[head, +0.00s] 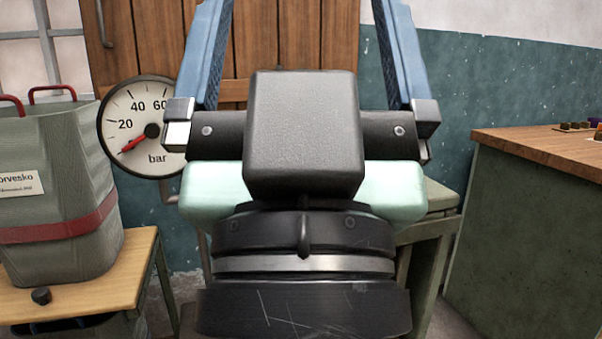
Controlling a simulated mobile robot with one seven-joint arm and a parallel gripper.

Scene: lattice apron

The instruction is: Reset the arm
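My gripper (308,40) fills the middle of the head view, close to the camera and pointing up and away. Its two blue fingers stand wide apart at the left and right. It is open, and nothing shows between the fingers except the wooden door behind. My black wrist and pale green gripper body hide much of what lies behind the centre of the view.
A grey-green bag (75,190) with red handles stands on a wooden table (125,275) at left, beside a small dark knob (41,295). A pressure gauge (135,105) is behind it. A wood-topped counter (530,144) with small items stands right. Floor shows between counter and centre.

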